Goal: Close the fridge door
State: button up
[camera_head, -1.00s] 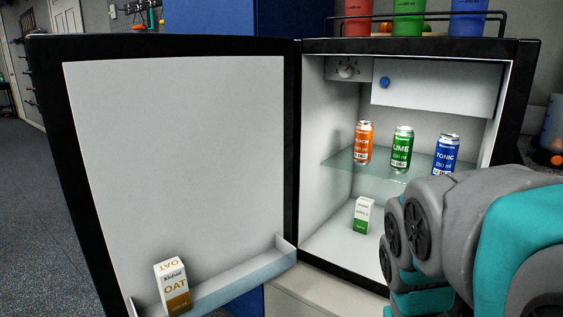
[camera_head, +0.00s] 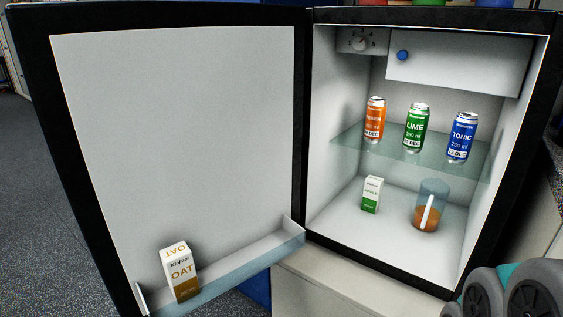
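A small black fridge (camera_head: 425,284) stands open in the head view, its white inside facing me. Its door (camera_head: 175,140) is swung wide to the left, hinged at the middle post. The door's lower shelf (camera_head: 235,268) holds an oat carton (camera_head: 181,272). Inside, a glass shelf (camera_head: 345,144) bears an orange can (camera_head: 375,120), a green lime can (camera_head: 416,127) and a blue tonic can (camera_head: 462,137). On the fridge floor are a small apple carton (camera_head: 371,194) and a clear tumbler with brown liquid (camera_head: 429,207).
The fridge rests on a pale cabinet (camera_head: 325,296). Dark speckled floor (camera_head: 45,225) lies open to the left of the door. Bottoms of coloured containers show on the fridge top. A counter edge is at the right.

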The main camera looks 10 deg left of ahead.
aim_at(164, 124)
jog(key=j+z, duration=0.35)
jog(key=j, duration=0.15)
jog(key=k+j+z, duration=0.15)
jog(key=j+z, duration=0.2)
jog(key=j, duration=0.15)
jog(key=k+j+z, duration=0.15)
jog(key=j+z, duration=0.2)
jog(key=k+j, duration=0.15)
jog(key=j, duration=0.25)
jog(key=k+j, duration=0.15)
jog(key=j, duration=0.25)
jog(key=k+j+z, duration=0.1)
jog(key=j, duration=0.25)
jog(key=k+j, duration=0.25)
jog(key=j, duration=0.15)
jog(key=k+j, duration=0.15)
jog(key=j, duration=0.25)
jog(key=k+j+z, duration=0.1)
jog(key=j, duration=0.25)
jog(key=k, duration=0.1)
